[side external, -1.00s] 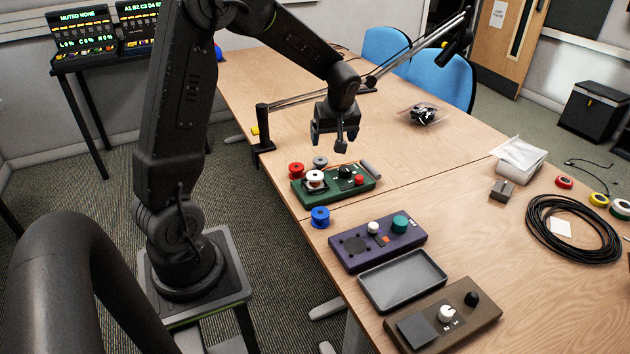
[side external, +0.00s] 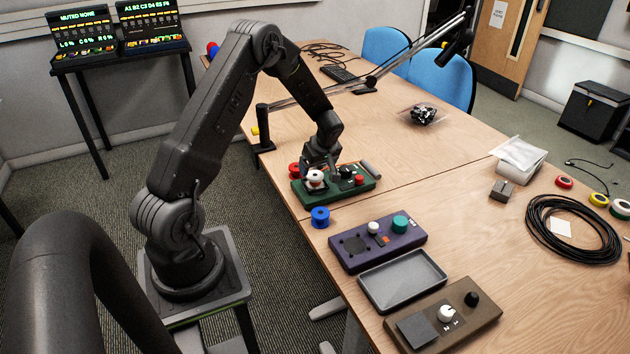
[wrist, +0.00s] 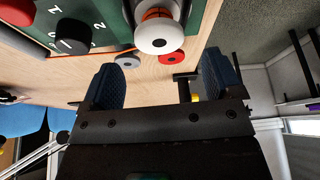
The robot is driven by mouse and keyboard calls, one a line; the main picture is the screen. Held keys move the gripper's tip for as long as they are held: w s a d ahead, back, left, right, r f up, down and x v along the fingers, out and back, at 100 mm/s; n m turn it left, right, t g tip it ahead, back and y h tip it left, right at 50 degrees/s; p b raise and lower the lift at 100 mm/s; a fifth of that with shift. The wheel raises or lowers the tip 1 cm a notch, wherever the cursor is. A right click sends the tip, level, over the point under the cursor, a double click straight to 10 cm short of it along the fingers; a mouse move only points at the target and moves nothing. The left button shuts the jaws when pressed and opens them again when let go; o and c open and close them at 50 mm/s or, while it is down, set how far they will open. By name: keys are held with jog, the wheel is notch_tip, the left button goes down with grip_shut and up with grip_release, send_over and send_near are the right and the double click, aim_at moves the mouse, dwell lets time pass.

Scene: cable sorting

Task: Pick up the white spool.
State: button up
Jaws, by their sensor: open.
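The white spool (side external: 316,179) stands upright on the left part of the green box (side external: 352,191), near its left edge. In the wrist view the white spool (wrist: 154,33) is at the top middle, just beyond the fingers, with an orange part around its stem. My gripper (side external: 321,172) is low over the green box, right at the white spool, and partly hides what is behind it. In the wrist view my gripper (wrist: 158,88) is open, its two blue-padded fingers apart with nothing between them. I cannot tell whether a finger touches the spool.
A red spool (side external: 294,170) stands close to the white spool, and a blue spool (side external: 320,217) stands in front of the green box. A grey spool (wrist: 127,61) shows in the wrist view. A purple box (side external: 377,243) and grey tray (side external: 402,281) lie nearer the camera.

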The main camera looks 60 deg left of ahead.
aim_at(314, 174)
jog(key=x, duration=0.5)
jog(key=shift+d+f, duration=0.1)
jog(key=shift+d, duration=0.05)
jog(key=c, duration=1.1)
